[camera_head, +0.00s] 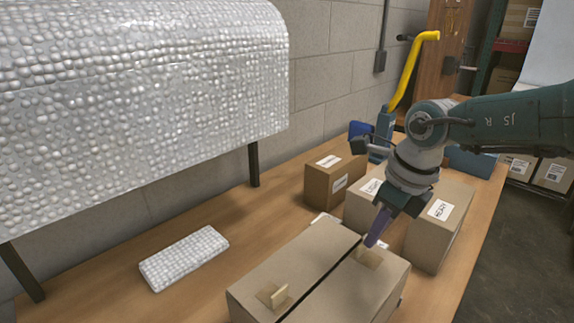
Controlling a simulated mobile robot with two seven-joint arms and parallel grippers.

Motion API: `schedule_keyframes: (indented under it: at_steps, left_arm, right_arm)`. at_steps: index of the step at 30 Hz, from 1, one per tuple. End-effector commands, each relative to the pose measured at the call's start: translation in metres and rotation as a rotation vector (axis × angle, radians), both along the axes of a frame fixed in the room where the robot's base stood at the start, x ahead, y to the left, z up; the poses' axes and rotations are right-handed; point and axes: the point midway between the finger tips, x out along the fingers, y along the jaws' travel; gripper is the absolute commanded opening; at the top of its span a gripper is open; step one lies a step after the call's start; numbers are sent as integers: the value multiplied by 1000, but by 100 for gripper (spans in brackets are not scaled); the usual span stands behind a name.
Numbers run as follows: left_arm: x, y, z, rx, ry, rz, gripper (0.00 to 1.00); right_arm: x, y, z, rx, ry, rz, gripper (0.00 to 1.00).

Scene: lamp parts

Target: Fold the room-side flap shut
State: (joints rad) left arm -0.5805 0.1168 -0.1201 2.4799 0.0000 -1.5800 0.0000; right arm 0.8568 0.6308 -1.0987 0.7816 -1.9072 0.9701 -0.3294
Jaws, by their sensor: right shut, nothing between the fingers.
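A cardboard box (245,303) stands on the table at the front of the head view. Its top has two flaps with a narrow dark gap between them. The room-side flap (345,290), on the right, lies about flat and bears a small tan tab (368,258). The other flap (310,253), on the left, also lies about flat, with a tab (272,295) standing up. My right gripper (373,242) points down, shut and empty, with its purplish fingertips at the far end of the room-side flap beside its tab. I cannot tell whether they touch it. My left gripper is not in view.
Small boxes stand behind on the table (110,305): a brown one (318,187), one labelled HEAVY (437,235) and a partly hidden one (360,207). A bubble-wrap roll (140,90) hangs at left above a bubble-wrapped packet (184,258).

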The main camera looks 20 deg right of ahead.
Motion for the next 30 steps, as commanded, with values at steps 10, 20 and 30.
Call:
schedule_keyframes:
  at_steps: [10,20,30]
  left_arm:
    - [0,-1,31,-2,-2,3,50]
    - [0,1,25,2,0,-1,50]
    - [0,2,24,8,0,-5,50]
  right_arm:
    - [9,-8,82,6,-25,0,0]
    - [9,-7,132,7,-23,0,0]
    - [14,42,131,148,-78,35,0]
